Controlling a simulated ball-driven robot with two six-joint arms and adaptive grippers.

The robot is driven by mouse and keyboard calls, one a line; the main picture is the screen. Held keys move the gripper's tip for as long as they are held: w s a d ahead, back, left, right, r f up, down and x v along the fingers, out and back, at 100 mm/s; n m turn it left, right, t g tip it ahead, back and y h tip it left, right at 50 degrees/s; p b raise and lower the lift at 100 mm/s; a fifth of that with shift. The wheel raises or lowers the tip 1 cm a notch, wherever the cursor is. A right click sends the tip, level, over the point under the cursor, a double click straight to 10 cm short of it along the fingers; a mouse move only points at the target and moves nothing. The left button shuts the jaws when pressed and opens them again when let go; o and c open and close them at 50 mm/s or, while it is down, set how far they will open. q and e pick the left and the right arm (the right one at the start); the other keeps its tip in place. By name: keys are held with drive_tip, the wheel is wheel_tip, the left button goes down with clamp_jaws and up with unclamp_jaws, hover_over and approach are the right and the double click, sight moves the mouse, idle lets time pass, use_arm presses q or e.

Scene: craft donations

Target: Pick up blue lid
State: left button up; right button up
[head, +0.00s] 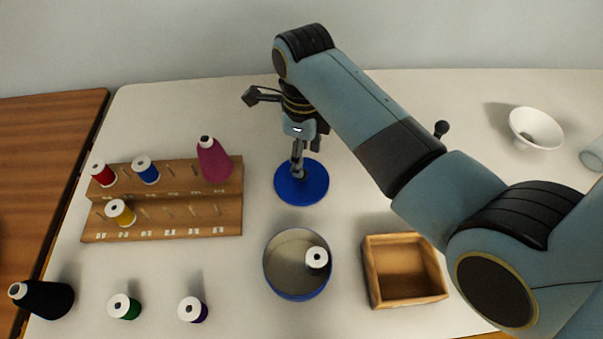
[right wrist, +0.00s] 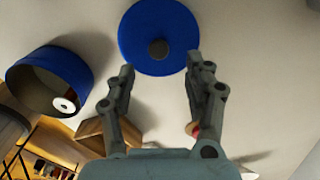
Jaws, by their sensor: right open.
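The blue lid (head: 301,190) is a flat round disc lying on the white table, behind the round blue tin. In the right wrist view the lid (right wrist: 140,30) has a dark knob at its middle. My right gripper (head: 298,170) is over the lid, pointing down, and partly hides it in the head view. In the right wrist view my right gripper (right wrist: 160,72) is open, its fingers apart with nothing between them, and the lid shows beyond the fingertips. I cannot tell how far above the lid they are. My left gripper is not in view.
The open blue tin (head: 283,284) holds a white-topped spool (head: 317,258). A wooden box (head: 372,290) stands right of it. A wooden thread rack (head: 160,230) with spools stands at left. Loose spools are in front. A white bowl (head: 536,127) is at the back right.

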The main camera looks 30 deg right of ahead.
drive_tip(key=f, duration=0.5)
drive_tip(key=shift+a+f, duration=0.2)
drive_tip(key=shift+f, duration=0.15)
drive_tip(key=c, duration=1.1)
